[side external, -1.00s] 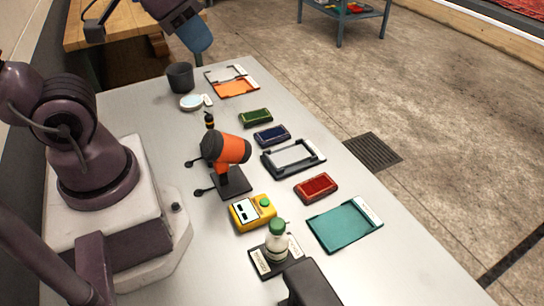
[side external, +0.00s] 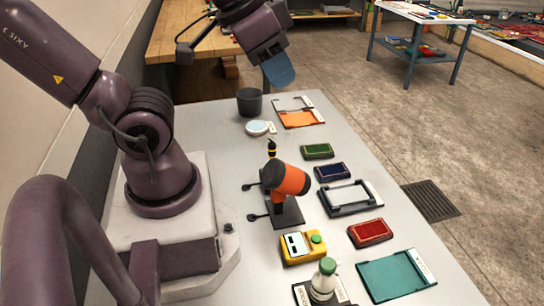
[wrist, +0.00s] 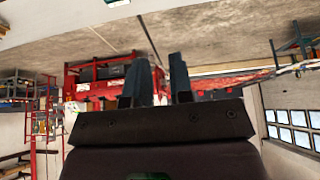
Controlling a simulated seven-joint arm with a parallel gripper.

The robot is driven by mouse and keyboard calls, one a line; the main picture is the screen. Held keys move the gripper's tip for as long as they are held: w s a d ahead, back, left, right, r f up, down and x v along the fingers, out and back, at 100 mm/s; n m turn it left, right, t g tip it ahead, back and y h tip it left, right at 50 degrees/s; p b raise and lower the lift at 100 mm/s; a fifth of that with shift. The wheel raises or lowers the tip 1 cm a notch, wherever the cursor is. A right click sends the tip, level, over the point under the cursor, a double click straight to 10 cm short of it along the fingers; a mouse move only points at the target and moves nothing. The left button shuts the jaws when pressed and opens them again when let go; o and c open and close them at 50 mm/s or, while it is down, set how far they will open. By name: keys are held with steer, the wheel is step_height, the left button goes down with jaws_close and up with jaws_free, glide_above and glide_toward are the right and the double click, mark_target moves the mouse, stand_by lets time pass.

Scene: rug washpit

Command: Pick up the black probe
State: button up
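My gripper (side external: 279,72) hangs high over the far end of the grey table, near a dark cup and well away from the small tools. In the wrist view its two fingers (wrist: 165,78) stand apart with nothing between them. Two thin black pieces with rounded ends, one farther back (side external: 251,187) and one nearer (side external: 253,217), lie left of an orange and black tool (side external: 287,179) on a dark stand. I cannot tell which of these is the black probe.
The dark cup (side external: 249,102) and a white round dish (side external: 257,128) stand at the far end. A yellow meter (side external: 303,247), a green-capped bottle (side external: 324,280) and a teal tray (side external: 394,275) are nearer. Green, blue and red blocks line the right side.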

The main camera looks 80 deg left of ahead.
steer(key=o, duration=0.6)
steer(key=shift+c, duration=0.2)
steer(key=m+g, duration=0.6)
steer(key=m, duration=1.5)
glide_above(272, 143)
step_height(272, 143, down, 20)
steer(key=f, duration=0.7)
steer(key=shift+w+d+f, duration=0.1)
steer(key=shift+w+d, duration=0.1)
steer(key=shift+w, duration=0.05)
steer(key=shift+s+a+f, duration=0.1)
steer(key=shift+f, duration=1.3)
steer(key=shift+s+a+f, duration=0.1)
steer(key=shift+f, duration=1.3)
